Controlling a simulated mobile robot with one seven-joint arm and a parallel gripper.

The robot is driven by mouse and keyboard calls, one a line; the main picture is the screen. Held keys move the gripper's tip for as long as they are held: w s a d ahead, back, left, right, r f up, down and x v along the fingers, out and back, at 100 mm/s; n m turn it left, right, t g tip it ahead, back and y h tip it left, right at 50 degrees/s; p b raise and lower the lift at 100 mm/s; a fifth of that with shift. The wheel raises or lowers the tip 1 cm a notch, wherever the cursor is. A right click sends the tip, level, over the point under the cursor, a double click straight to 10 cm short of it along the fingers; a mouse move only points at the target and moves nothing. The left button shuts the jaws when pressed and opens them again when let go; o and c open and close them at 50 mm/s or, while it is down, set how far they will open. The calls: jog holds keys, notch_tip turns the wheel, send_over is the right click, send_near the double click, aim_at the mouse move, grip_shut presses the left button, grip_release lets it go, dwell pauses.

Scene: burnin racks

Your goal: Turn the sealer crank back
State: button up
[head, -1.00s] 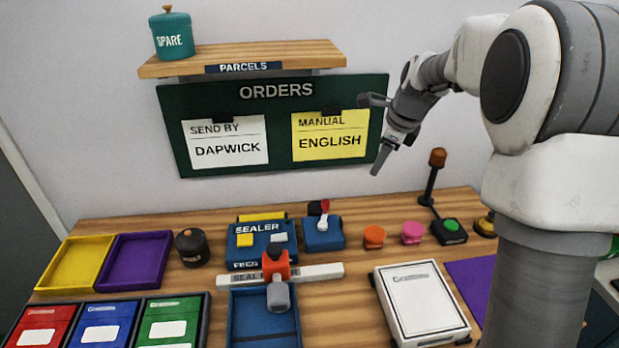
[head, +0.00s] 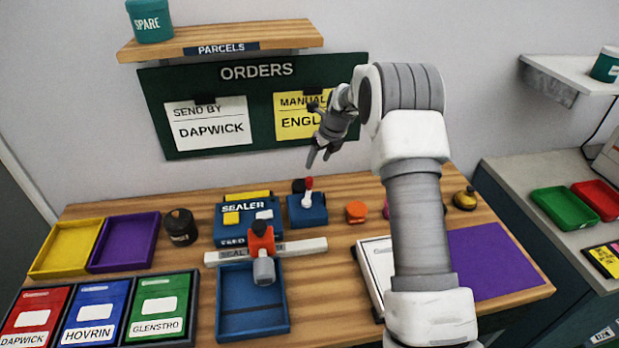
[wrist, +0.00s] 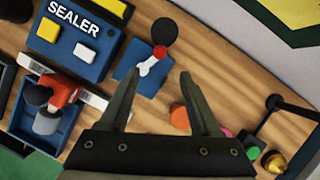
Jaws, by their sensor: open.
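The blue sealer (head: 248,221) stands at the back middle of the wooden bench, and it also shows in the wrist view (wrist: 72,40). Right of it is a small blue block (head: 308,212) with a white crank lever (head: 308,195) topped by a red knob (head: 308,183). In the wrist view the lever (wrist: 150,64) slants up to its red knob (wrist: 160,52). A black knob (wrist: 165,31) lies just beyond. My gripper (head: 318,158) is open and empty, above the bench near the crank and apart from it. In the wrist view, the crank appears between and beyond the fingers (wrist: 157,85).
An orange button (head: 356,211) sits right of the crank block. The orders board (head: 252,142) is on the wall behind. A lamp post (wrist: 270,118) stands farther right.

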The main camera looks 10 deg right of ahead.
aim_at(310, 179)
jog(key=x, duration=1.1)
jog(key=shift+p, duration=0.3)
jog(key=shift+s, duration=0.1)
grip_shut()
